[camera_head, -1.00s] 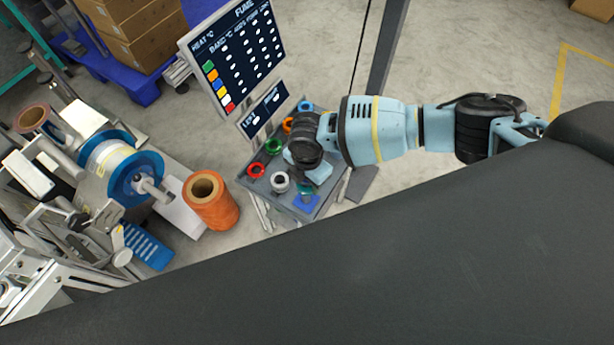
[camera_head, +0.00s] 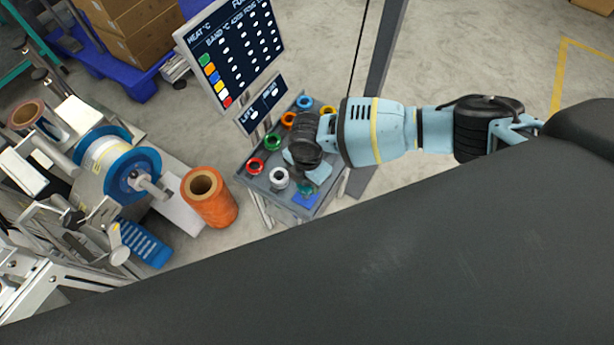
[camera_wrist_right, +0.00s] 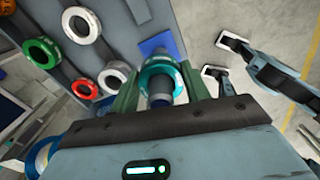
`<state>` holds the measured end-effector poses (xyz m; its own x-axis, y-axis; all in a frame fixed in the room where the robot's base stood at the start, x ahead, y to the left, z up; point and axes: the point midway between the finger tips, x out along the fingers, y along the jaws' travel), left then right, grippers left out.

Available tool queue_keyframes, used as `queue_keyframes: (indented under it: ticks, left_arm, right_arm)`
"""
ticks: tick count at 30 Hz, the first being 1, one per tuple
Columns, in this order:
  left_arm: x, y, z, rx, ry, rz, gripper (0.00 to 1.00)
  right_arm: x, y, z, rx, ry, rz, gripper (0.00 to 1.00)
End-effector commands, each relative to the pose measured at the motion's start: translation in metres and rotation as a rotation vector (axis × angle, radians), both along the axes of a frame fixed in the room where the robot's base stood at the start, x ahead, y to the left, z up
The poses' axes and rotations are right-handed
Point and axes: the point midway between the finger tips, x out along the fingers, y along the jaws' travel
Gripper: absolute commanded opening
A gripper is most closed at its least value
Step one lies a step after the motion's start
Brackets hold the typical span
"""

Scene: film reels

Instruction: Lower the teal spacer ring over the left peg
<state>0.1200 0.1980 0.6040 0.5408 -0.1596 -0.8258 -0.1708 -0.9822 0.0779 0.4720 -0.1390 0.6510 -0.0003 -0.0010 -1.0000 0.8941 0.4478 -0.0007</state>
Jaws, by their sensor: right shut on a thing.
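My right gripper (camera_head: 312,180) reaches down at the near end of the grey tray. In the right wrist view its two fingers (camera_wrist_right: 160,86) are shut on the teal spacer ring (camera_wrist_right: 160,63), one on each side. A blue-grey cylinder shows in and below the ring's hole; I cannot tell how far the ring is around it. In the head view only a little of the teal ring (camera_head: 304,188) shows beside the gripper. I cannot tell which peg is the left one. My left gripper cannot be made out.
The tray (camera_head: 262,183) also holds white (camera_head: 279,178), red (camera_head: 255,165), green (camera_head: 272,142) and orange (camera_head: 288,119) rings. A blue square (camera_head: 306,200) lies by the teal ring. An orange spool (camera_head: 210,198) stands left of the tray; a sign panel (camera_head: 232,55) rises behind it.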

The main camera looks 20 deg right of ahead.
Motion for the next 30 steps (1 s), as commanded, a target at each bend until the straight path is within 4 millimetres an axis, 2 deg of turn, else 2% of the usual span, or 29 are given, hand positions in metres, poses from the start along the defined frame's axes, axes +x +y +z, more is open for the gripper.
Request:
queue_keyframes:
  ticks: [3, 4, 9, 22, 26, 30]
  left_arm:
    - [-0.003, 0.000, 0.000, -0.001, 0.005, 0.000, 0.36]
    - [-0.003, 0.000, 0.000, -0.001, 0.005, 0.000, 0.36]
    - [-0.003, 0.000, 0.000, -0.001, 0.005, 0.000, 0.36]
    - [0.005, 0.000, 0.001, 0.001, -0.007, -0.001, 0.36]
    - [0.019, -0.001, 0.011, -0.001, -0.035, 0.000, 0.36]
    - [0.023, -0.002, 0.017, -0.003, -0.045, 0.001, 0.36]
  right_arm:
    - [0.000, 0.000, 0.001, 0.000, -0.001, 0.000, 0.21]
    - [0.000, 0.000, 0.001, 0.000, -0.001, 0.000, 0.49]
    - [0.000, 0.000, 0.001, 0.000, -0.001, 0.000, 0.71]
    - [0.000, 0.000, 0.000, 0.000, 0.000, 0.000, 0.72]
    - [0.001, 0.000, 0.023, 0.002, -0.004, 0.001, 0.72]
    - [0.001, 0.000, 0.048, 0.002, -0.004, 0.001, 0.72]
